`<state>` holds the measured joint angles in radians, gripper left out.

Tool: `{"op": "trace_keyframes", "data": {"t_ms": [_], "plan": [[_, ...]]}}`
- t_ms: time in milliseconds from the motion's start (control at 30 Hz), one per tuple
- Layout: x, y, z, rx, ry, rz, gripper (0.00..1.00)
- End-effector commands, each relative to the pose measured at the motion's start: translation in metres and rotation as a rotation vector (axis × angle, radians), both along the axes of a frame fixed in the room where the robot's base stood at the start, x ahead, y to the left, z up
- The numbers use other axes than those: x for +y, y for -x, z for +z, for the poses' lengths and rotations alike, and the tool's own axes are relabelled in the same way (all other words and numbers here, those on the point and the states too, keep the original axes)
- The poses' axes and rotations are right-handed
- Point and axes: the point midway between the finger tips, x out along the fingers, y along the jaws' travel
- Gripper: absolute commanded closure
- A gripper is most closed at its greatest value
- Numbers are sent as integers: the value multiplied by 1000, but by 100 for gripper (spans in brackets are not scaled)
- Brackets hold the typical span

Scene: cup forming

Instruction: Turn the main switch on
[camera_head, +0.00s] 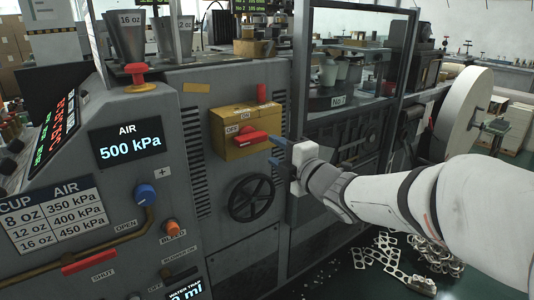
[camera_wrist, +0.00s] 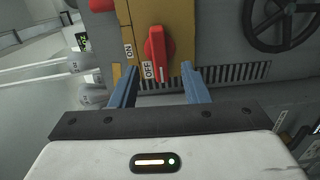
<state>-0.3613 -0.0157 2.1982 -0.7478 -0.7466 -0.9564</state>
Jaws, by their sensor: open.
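The main switch is a red rotary handle (camera_head: 250,137) on the front of a yellow box (camera_head: 218,140) on the grey machine. It lies level in the head view, beside the OFF label; the ON label is above it. In the wrist view the handle (camera_wrist: 158,48) has its white-marked end by the OFF label. My gripper (camera_head: 275,152) is open and empty, just right of the handle in the head view. In the wrist view its blue fingers (camera_wrist: 159,72) are spread, with the handle's marked end between or just ahead of them. I cannot tell whether they touch it.
A black handwheel (camera_head: 251,198) sits below the yellow box. A glass-guarded forming station stands to the right. At left are an AIR display (camera_head: 128,146) reading 500 kPa, a blue knob (camera_head: 146,194) and a red button (camera_head: 136,70).

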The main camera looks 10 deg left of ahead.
Motion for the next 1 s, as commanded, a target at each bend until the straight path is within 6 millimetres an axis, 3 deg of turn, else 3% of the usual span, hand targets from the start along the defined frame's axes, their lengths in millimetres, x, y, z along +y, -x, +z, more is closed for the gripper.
{"op": "trace_keyframes", "data": {"t_ms": [167,533,933,1000], "plan": [[18,-6,0,-32,4,32,58],[58,-42,-1,-27,6,28,58],[65,-48,0,-27,5,26,58],[64,-48,0,-27,5,26,64]]}}
